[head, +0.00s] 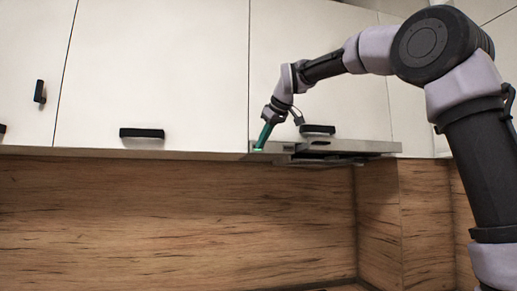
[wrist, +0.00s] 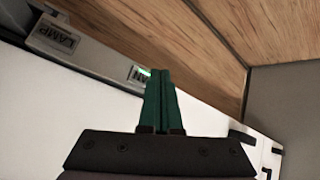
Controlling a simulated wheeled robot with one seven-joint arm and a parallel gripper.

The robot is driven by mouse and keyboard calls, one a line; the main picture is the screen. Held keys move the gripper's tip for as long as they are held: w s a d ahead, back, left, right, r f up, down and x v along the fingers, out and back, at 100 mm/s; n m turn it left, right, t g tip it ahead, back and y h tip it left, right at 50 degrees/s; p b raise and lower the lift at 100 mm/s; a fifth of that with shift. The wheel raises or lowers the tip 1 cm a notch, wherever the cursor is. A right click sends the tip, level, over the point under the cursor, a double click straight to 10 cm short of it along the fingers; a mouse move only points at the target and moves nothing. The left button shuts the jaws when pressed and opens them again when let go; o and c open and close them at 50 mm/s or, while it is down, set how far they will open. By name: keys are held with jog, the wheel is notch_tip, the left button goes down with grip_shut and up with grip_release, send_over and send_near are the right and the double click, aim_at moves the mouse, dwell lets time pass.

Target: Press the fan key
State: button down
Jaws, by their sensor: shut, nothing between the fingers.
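A slim range hood (head: 365,146) sits under the white wall cabinet in the head view; its front edge (wrist: 95,62) runs diagonally across the wrist view. A key marked LAMP (wrist: 57,38) is at the upper left of the wrist view. A second labelled key (wrist: 136,73) lies beside my fingertips; its lettering is partly hidden and too small to read surely. My gripper (wrist: 160,73) has green fingers shut together, empty, with the tips at the hood's edge just right of that second key. In the head view my gripper (head: 260,145) is at the hood's left end. Contact cannot be told.
White cabinet doors (head: 160,70) with black handles (head: 142,133) line the wall above. One handle (head: 318,129) is just right of my gripper. The wooden splashback (head: 170,215) below is clear.

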jog(key=s, duration=0.2)
jog(key=s+d, duration=0.1)
jog(key=s, duration=0.1)
jog(key=shift+s+d, duration=0.1)
jog(key=shift+s, duration=0.1)
jog(key=shift+d, duration=0.1)
dwell(0.3)
jog(key=s+d+f+m+h, duration=0.1)
jog(key=s+d+f+m, duration=0.35)
jog(key=d, duration=0.35)
jog(key=s+d+f+m+h, duration=0.1)
jog(key=s+d+f+m, duration=0.2)
jog(key=s+d+f, duration=0.4)
jog(key=s+d+f+m+h, duration=0.1)
jog(key=s+d+f+m, duration=0.6)
jog(key=s+d+f, duration=0.4)
notch_tip(320, 180, down, 2)
jog(key=shift+s+f+g, duration=0.1)
jog(key=shift+s+g, duration=0.2)
jog(key=shift+s, duration=0.45)
jog(key=c, duration=1.5)
grip_release()
jog(key=shift+m, duration=0.25)
jog(key=shift+c, duration=0.2)
